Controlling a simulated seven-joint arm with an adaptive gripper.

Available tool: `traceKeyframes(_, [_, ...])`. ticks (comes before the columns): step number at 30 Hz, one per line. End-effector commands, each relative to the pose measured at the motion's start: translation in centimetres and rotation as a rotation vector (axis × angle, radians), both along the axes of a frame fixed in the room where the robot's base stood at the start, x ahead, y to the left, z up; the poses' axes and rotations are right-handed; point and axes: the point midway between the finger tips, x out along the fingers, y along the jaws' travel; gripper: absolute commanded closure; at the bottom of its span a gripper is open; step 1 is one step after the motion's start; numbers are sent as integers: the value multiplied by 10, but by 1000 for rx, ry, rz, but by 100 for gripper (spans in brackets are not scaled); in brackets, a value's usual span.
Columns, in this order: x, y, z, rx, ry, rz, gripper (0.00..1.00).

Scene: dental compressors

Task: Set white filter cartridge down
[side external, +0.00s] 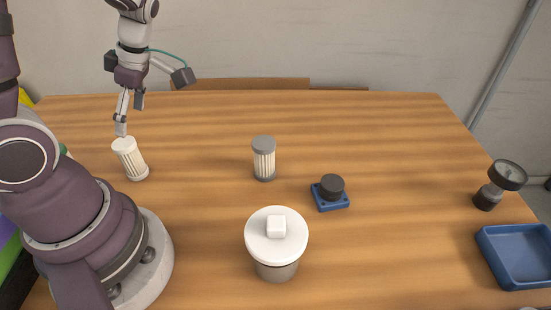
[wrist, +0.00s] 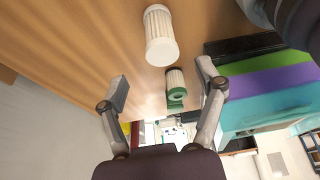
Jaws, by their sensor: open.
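The white filter cartridge (side external: 131,160) stands on the wooden table at the left, its pleated side and white cap showing. My gripper (side external: 129,113) is above and just behind it, with its fingers spread and nothing between them. In the side view one fingertip overlaps the cartridge's cap; I cannot tell whether they touch. In the wrist view the white cartridge (wrist: 160,36) lies beyond the open fingers of my gripper (wrist: 162,84), apart from both. A green-capped filter (wrist: 175,88) shows between the fingers, farther off.
A grey-capped filter (side external: 264,160) stands mid-table. Nearby are a blue base with a black knob (side external: 331,190) and a white-lidded canister (side external: 276,240). A gauge-like part (side external: 498,182) and a blue tray (side external: 518,258) are at the right. The table's back middle is clear.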

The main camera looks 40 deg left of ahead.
Motion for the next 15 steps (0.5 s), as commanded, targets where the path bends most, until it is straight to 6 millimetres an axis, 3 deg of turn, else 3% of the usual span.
traceKeyframes(5, [7, -6, 20, -4, -4, -17, 30])
traceKeyframes(8, [15, -20, 29, -77, -35, -245, 30])
traceKeyframes(11, [28, -50, 45, -168, -100, -780, 30])
traceKeyframes(12, [31, -64, 52, -178, -119, -1031, 30])
traceKeyframes(15, [35, -99, 69, -118, -135, -1630, 30])
